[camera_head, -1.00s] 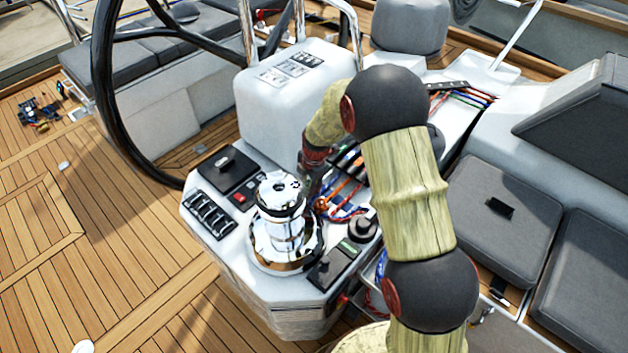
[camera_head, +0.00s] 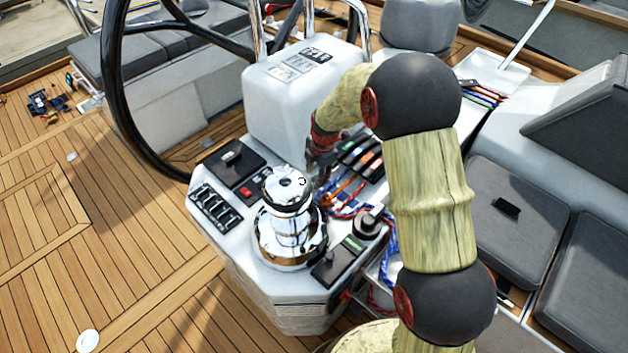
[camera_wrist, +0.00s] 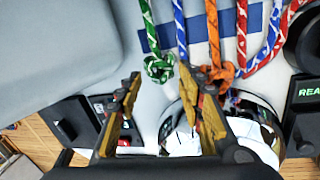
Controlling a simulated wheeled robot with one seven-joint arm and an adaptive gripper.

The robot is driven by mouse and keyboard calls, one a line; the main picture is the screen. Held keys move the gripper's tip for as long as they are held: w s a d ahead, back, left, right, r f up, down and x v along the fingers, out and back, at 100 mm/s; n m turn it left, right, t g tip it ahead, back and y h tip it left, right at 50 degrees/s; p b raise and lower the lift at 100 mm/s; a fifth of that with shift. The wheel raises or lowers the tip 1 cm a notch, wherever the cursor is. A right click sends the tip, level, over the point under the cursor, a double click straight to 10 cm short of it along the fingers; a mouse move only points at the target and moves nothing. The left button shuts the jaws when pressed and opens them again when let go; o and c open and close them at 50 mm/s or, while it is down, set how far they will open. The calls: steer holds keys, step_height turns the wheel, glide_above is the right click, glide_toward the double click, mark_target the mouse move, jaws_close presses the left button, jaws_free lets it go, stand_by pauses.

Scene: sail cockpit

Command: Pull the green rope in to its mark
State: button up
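The green rope (camera_wrist: 149,30) shows in the wrist view, hanging from the top edge down to a green knot (camera_wrist: 159,68). The knot lies just ahead of my gripper (camera_wrist: 160,90), between and beyond its two spread fingertips. The fingers are open and I see nothing held between them. In the head view my gripper (camera_head: 322,172) is beside the chrome winch (camera_head: 288,215), near the rope clutches; its fingers are hard to make out there. A blue band (camera_wrist: 205,30) crosses under the ropes on the white surface. I cannot tell whether it is the mark.
Blue (camera_wrist: 180,30), orange (camera_wrist: 242,35) and red ropes run close to the right of the green one; an orange knot (camera_wrist: 222,72) sits near the right finger. The winch, black switch panels (camera_head: 216,207) and steering wheel (camera_head: 108,100) stand close by.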

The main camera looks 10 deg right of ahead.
step_height(320, 180, up, 7)
steer(key=s, duration=0.1)
steer(key=shift+s+d, duration=0.15)
steer(key=shift+d, duration=0.1)
steer(key=shift+f, duration=0.1)
stand_by(0.3)
steer(key=s+m, duration=0.2)
steer(key=m, duration=0.1)
steer(key=s+m+g, duration=0.1)
steer(key=s+m, duration=0.1)
steer(key=m, duration=0.1)
steer(key=s+f+m, duration=0.1)
steer(key=s+m, duration=0.1)
steer(key=m, duration=0.1)
steer(key=shift+s+d+f+g, duration=0.1)
steer(key=shift+s+d+g, duration=0.15)
steer(key=shift+d+g, duration=0.1)
steer(key=s+d+r+m+t, duration=0.2)
steer(key=s+r+m, duration=0.5)
steer(key=s+r, duration=0.4)
steer(key=s+d+r+m+t+h, duration=0.1)
steer(key=s+d+r+m+t, duration=0.1)
steer(key=s+r+m, duration=0.5)
steer(key=s+r+t, duration=0.1)
steer(key=s+r, duration=0.4)
steer(key=s, duration=0.4)
steer(key=shift+s+d, duration=0.25)
steer(key=shift+d, duration=0.05)
